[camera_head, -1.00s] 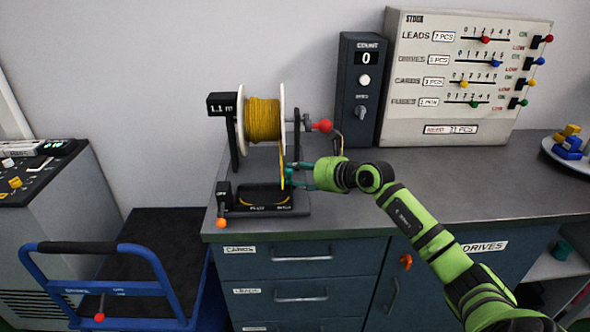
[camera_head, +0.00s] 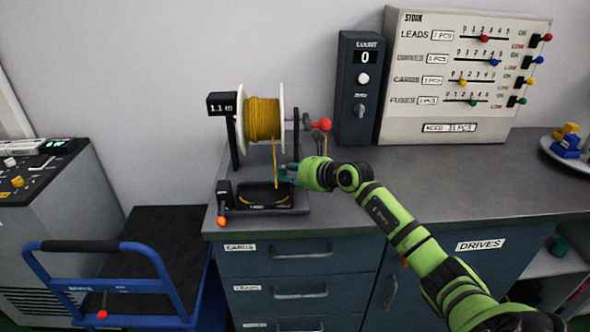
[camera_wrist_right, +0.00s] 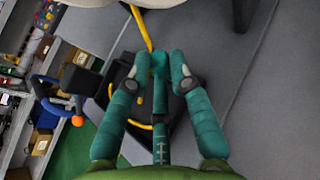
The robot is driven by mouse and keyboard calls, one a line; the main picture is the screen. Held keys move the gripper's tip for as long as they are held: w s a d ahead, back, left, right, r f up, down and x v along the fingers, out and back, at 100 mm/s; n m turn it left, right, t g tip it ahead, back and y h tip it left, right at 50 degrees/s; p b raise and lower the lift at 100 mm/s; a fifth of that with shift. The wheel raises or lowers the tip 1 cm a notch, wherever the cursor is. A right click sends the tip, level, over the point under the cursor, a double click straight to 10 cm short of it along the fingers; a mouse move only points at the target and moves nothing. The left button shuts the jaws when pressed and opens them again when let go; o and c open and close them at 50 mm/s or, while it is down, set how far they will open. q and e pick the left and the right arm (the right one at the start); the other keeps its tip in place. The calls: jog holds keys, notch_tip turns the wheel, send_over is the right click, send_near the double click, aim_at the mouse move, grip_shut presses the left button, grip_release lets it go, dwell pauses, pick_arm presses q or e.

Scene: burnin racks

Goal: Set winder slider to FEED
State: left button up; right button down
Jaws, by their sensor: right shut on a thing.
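The winder's spool of yellow wire (camera_head: 262,118) stands on the bench, with a 1.1 m readout (camera_head: 221,105) at its left. A small black box at the winder's front left carries an orange ball knob (camera_head: 222,222), which also shows in the right wrist view (camera_wrist_right: 77,120). The slider's marking is too small to read. My left gripper is not in view.
A red crank ball (camera_head: 322,124) sticks out right of the spool. A dark count box (camera_head: 358,85) reading 0 and a stock panel (camera_head: 460,75) stand behind. A blue cart (camera_head: 110,250) stands at the left.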

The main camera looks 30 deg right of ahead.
aim_at(271, 191)
jog(key=w+a, duration=0.1)
jog(key=w+a+p, duration=0.1)
jog(key=a, duration=0.1)
jog(key=w+a, duration=0.1)
jog(key=shift+a+r, duration=0.3)
jog(key=shift+a, duration=0.1)
jog(key=c, duration=1.1)
grip_release()
jog(key=shift+w+a+f, duration=0.15)
jog(key=shift+w, duration=0.05)
jog(key=shift+s+d, duration=0.25)
jog(key=shift+s, duration=0.35)
jog(key=v, duration=1)
jog(key=shift+s+r, duration=0.25)
jog(key=shift+s, duration=0.1)
